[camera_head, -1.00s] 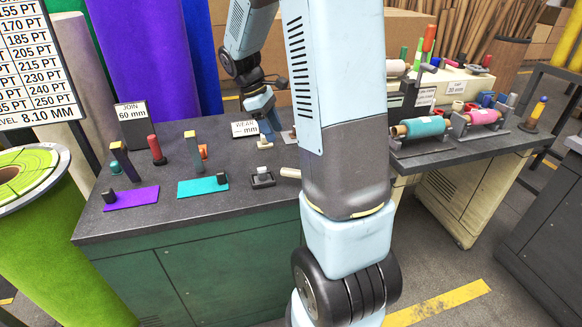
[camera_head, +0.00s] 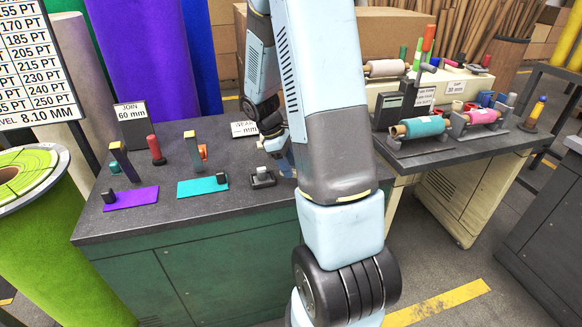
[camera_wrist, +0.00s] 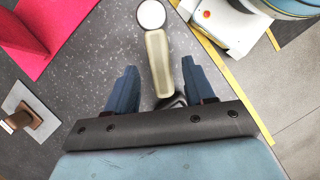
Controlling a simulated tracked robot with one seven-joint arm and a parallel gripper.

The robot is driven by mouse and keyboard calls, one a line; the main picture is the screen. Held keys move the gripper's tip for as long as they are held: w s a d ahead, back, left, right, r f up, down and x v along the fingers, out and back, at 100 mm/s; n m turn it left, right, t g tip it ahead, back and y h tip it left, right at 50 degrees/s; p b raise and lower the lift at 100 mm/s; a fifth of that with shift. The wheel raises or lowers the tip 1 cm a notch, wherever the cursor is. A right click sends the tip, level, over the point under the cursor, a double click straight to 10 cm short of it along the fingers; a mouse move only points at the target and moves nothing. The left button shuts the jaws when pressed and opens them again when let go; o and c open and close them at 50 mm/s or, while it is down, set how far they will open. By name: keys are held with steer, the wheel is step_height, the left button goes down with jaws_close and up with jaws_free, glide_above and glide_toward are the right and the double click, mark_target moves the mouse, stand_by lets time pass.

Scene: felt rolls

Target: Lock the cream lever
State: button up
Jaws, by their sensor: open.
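The cream lever (camera_wrist: 158,62) shows in the wrist view as a pale bar with a round white end (camera_wrist: 151,15). It rises from a dark mount that is partly hidden by my gripper. My gripper (camera_wrist: 159,78) is open, with one blue finger on each side of the lever and a visible gap to both. In the head view my gripper (camera_head: 280,145) is low over the right part of the dark bench, partly hidden by my arm. The lever is hidden or too unclear to tell there.
The bench (camera_head: 140,222) carries a purple pad (camera_head: 132,199), a teal pad (camera_head: 198,188) and a small dark block with a pale top (camera_head: 262,180) close to my gripper. In the wrist view a red-pink piece (camera_wrist: 30,28) and a brown knob on a grey plate (camera_wrist: 30,118) lie to the left.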

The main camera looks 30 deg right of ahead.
steer(key=shift+s+d+f, duration=0.15)
steer(key=shift+s+f, duration=0.05)
steer(key=shift+f, duration=0.4)
steer(key=shift+c, duration=0.3)
jaws_close()
